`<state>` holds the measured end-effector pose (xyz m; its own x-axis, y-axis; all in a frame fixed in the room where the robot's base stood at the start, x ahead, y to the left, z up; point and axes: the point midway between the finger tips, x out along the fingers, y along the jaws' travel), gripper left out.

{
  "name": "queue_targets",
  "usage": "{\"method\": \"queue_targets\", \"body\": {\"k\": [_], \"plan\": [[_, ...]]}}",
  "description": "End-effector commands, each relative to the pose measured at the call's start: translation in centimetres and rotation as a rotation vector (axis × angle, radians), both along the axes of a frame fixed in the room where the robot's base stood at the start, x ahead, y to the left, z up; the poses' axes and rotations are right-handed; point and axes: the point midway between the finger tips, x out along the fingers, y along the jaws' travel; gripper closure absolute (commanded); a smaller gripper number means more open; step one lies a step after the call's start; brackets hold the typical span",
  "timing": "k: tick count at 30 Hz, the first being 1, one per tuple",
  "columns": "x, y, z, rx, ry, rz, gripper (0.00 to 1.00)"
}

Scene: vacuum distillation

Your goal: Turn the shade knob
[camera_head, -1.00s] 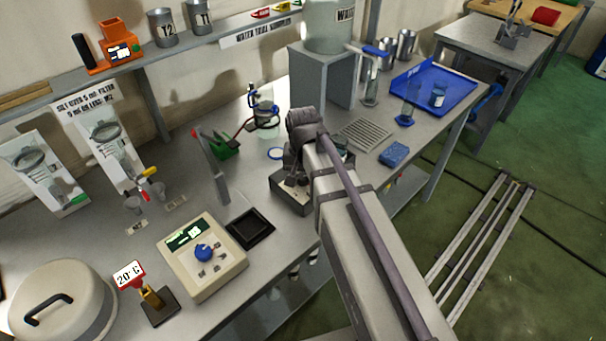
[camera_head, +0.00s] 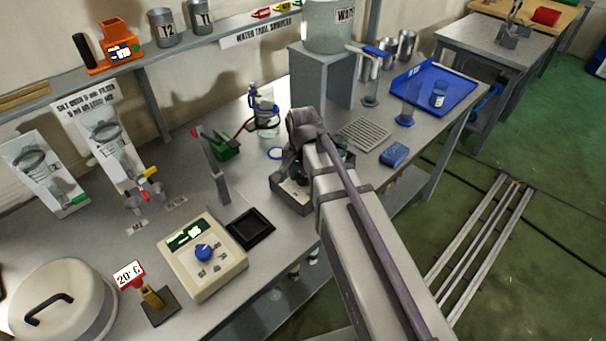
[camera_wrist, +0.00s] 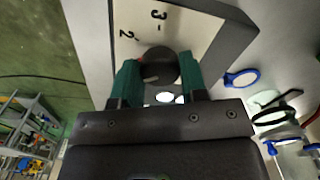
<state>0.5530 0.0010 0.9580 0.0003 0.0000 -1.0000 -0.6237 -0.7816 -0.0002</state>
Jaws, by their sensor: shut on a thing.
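A dark round knob (camera_wrist: 160,62) with a light pointer mark sits on a pale dial plate (camera_wrist: 180,22) marked 2 and 3 in the wrist view. My gripper (camera_wrist: 157,72) has its two green fingers on either side of the knob and is shut on it. The pointer mark lies toward the left finger. The dial plate belongs to a grey box (camera_head: 291,200) on the bench in the head view. There my arm hides most of the box, the knob and the fingertips.
A black square pad (camera_head: 251,228) and a cream instrument with a blue knob (camera_head: 204,252) stand left of the box. A blue sponge (camera_head: 394,154) and a slotted grate (camera_head: 365,133) lie to its right. A blue ring (camera_wrist: 241,79) lies beside the box.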

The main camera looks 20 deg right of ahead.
Motion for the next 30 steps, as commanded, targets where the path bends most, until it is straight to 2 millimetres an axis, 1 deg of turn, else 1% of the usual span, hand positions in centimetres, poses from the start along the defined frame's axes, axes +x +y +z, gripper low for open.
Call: {"method": "queue_targets", "body": {"k": [1,2,9,10,16,20,23,30], "plan": [[0.0,0.0,0.0,0.0,0.001,0.0,0.84],[0.0,0.0,0.0,0.0,0.001,0.0,0.59],[0.0,0.0,0.0,0.0,0.0,0.001,0.36],[0.0,0.0,0.0,0.0,0.0,0.001,0.35],[0.0,0.0,0.0,0.0,0.0,0.001,0.35],[0.0,0.0,0.9,0.0,0.0,0.001,0.35],[0.0,0.0,2.7,0.0,0.0,0.001,0.35],[0.0,0.0,8.7,0.0,0.0,0.001,0.35]]}}
